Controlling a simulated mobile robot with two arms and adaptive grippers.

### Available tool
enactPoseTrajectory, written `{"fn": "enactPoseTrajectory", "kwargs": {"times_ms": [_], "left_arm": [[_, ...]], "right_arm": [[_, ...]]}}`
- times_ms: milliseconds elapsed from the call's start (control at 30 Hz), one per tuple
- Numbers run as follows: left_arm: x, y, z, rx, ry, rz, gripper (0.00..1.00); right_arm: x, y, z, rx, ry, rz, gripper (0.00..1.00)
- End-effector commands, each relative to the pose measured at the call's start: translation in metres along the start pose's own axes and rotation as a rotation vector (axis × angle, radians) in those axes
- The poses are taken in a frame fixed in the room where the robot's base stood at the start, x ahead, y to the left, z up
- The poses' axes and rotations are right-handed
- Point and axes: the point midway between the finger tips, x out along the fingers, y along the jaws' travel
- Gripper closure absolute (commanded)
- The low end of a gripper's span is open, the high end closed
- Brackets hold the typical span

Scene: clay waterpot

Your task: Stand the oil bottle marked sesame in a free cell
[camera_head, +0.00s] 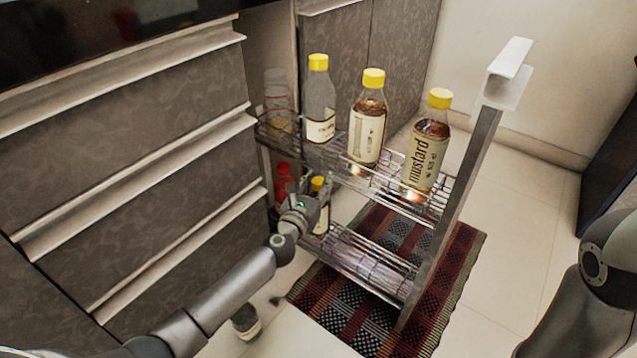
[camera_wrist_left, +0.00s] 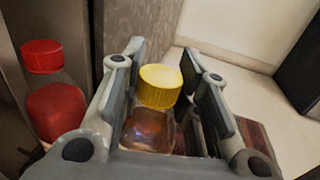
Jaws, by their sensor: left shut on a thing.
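My left gripper (camera_head: 318,204) is at the back of the pull-out rack's lower tier. It is shut on a bottle with a yellow cap (camera_head: 318,184). In the left wrist view the yellow-capped bottle (camera_wrist_left: 149,129), holding brown liquid, stands between the fingers (camera_wrist_left: 163,85). Its label is mostly hidden, so I cannot read its mark. The front part of the lower tier (camera_head: 372,262) is empty. On the upper tier (camera_head: 345,172) stand a mustard bottle (camera_head: 427,152), a brown-filled bottle (camera_head: 368,125) and a paler bottle (camera_head: 320,97), all yellow-capped.
A red-capped bottle (camera_wrist_left: 54,92) stands left of the gripper. A clear container (camera_head: 276,90) is at the upper tier's back. A dark object with a pale band (camera_head: 245,322) is on the floor beside my left arm. A rack post (camera_head: 455,215) rises at the front above a mat (camera_head: 350,313).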

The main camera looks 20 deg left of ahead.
Motion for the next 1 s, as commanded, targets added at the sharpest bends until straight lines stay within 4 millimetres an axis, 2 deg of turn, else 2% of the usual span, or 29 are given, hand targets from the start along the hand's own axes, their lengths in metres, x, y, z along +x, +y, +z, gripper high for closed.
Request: {"fn": "enactPoseTrajectory", "kwargs": {"times_ms": [300,333,500,833,1000], "left_arm": [[0.001,0.0,0.002,0.0,-0.004,0.0,1.0],[0.001,0.0,0.002,0.0,-0.004,0.001,0.67],[0.0,0.0,0.002,0.0,-0.002,0.001,0.45],[-0.002,0.0,-0.002,0.0,0.003,0.0,0.45],[-0.015,0.001,-0.002,0.0,0.003,0.001,0.45]], "right_arm": [[0.0,0.0,0.0,0.0,0.0,0.0,0.6],[0.0,0.0,0.0,0.0,0.0,0.0,0.6],[0.0,0.0,0.0,0.0,0.0,0.0,0.6],[0.0,0.001,-0.001,0.0,0.003,0.001,0.6],[0.0,0.0,-0.001,0.0,0.002,0.001,0.6]]}}
